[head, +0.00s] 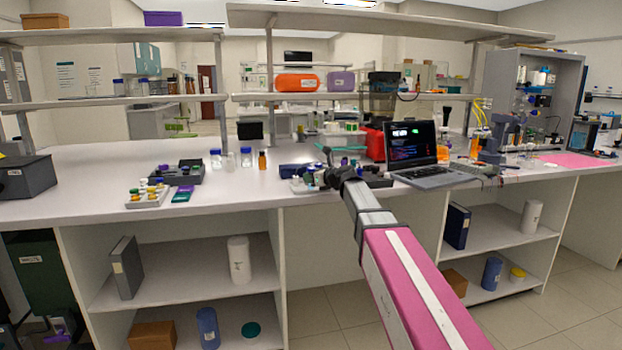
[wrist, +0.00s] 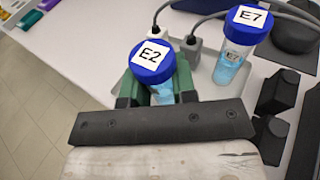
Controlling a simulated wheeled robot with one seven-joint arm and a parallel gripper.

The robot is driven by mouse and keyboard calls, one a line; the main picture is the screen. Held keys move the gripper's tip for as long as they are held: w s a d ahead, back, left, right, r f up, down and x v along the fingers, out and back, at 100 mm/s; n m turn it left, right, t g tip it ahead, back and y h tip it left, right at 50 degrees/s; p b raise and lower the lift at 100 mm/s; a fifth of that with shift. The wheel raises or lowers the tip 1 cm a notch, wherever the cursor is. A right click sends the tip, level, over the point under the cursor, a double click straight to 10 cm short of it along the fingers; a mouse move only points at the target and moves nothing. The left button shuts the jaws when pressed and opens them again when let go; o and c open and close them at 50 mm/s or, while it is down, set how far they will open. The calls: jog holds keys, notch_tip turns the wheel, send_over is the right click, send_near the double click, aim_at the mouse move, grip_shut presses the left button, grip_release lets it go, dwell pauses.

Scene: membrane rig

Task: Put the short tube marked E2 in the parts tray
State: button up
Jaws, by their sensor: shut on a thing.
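The tube marked E2 has a blue cap (wrist: 152,60) with a white label and a clear body with light blue content. It stands between the green fingers of my gripper (wrist: 156,84), which is shut on it. Its lower end is hidden, so I cannot tell whether it is lifted. A similar tube marked E7 (wrist: 236,45) is upright to its right, apart from it. In the head view my gripper (head: 328,176) is over the bench by the dark rig parts. A pale tray (head: 148,200) with small yellow- and green-topped pieces is further left; I cannot tell whether it is the parts tray.
Small bottles (head: 246,157) stand between the trays and my gripper. A laptop (head: 412,150) is to the right. Grey cables (wrist: 185,15) run behind E2.

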jog(key=shift+f, duration=0.1)
jog(key=o, duration=0.9)
jog(key=v, duration=1.2)
jog(key=s+d+f+n+g+h, duration=0.2)
jog(key=s+f+n, duration=0.2)
jog(key=f, duration=0.4)
jog(key=s+d+f+n+g+h, duration=0.1)
jog(key=s+f+n+h, duration=0.2)
jog(key=f, duration=0.5)
jog(key=s+d+f+n+g+h, duration=0.1)
jog(key=s+d+f+n+g, duration=0.1)
jog(key=s+f+n, duration=0.35)
jog(key=s+d+f+n+g+h, duration=0.2)
jog(key=s+f+n, duration=0.4)
jog(key=f, duration=0.3)
jog(key=s+d+f+n+g+h, duration=0.3)
jog(key=s+d+f+n, duration=0.4)
jog(key=f, duration=0.3)
jog(key=shift+s+d+h, duration=0.15)
jog(key=shift+s+h, duration=0.3)
jog(key=shift+h, duration=0.15)
